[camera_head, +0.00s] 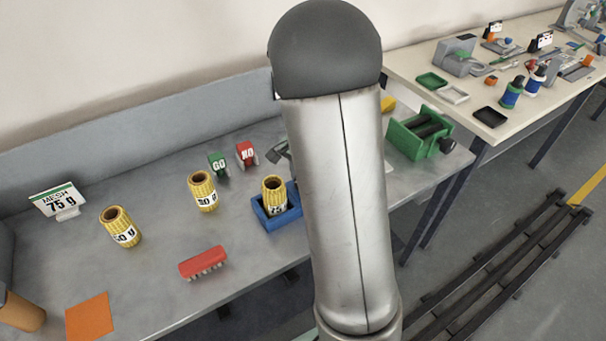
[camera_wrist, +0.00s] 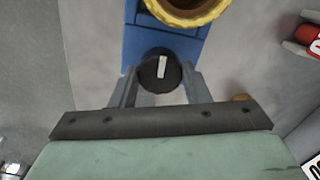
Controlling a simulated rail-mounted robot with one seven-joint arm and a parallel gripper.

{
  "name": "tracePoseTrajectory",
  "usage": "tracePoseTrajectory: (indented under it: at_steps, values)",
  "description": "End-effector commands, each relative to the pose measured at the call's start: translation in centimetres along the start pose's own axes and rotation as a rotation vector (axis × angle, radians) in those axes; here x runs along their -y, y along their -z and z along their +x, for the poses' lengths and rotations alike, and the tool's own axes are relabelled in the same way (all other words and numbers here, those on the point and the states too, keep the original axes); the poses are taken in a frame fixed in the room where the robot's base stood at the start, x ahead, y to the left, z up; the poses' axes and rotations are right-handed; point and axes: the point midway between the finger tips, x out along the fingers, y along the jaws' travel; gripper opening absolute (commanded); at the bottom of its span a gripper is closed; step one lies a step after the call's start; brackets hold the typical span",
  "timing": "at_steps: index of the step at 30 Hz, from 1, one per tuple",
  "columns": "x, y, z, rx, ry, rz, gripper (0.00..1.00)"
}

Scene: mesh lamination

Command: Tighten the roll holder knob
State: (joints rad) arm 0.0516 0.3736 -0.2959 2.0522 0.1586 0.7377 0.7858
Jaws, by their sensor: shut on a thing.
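The blue roll holder (camera_head: 272,222) stands on the grey bench with a yellow mesh roll (camera_head: 274,188) upright in it. In the wrist view the holder (camera_wrist: 137,42) is at the top centre, and the roll's rim (camera_wrist: 185,18) shows above the knob. The black knob (camera_wrist: 149,76) has a white mark that points nearly straight up in the picture. My gripper (camera_wrist: 160,84) is shut on the knob, one finger on each side. In the head view, my arm hides the gripper and the knob.
More yellow mesh rolls (camera_head: 203,190) stand left of the holder. Green GO (camera_head: 218,165) and red NO (camera_head: 246,153) blocks stand behind it. A red brush (camera_head: 203,262) lies in front. A green roller unit (camera_head: 418,134) is right of my arm.

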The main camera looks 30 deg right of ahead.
Motion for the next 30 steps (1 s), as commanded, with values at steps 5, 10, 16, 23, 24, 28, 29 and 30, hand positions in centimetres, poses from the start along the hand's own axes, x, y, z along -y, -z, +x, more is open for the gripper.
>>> tracePoseTrajectory:
  at_steps: [5, 10, 16, 23, 24, 28, 29, 30]
  values:
    - [0.07, 0.07, -0.16, -0.002, 0.003, 0.055, 0.2]
    - [0.08, 0.08, -0.15, -0.002, 0.003, 0.077, 0.2]
    - [0.08, 0.08, -0.14, -0.002, 0.004, 0.082, 0.2]
    - [0.09, 0.08, -0.14, -0.002, 0.004, 0.081, 0.54]
    - [0.08, 0.08, -0.13, -0.002, 0.004, 0.081, 0.64]
    - [0.05, 0.06, -0.09, -0.001, 0.003, 0.08, 0.64]
    - [0.04, 0.05, -0.08, -0.001, 0.002, 0.079, 0.64]
    - [0.04, 0.05, -0.07, -0.001, 0.002, 0.079, 0.64]
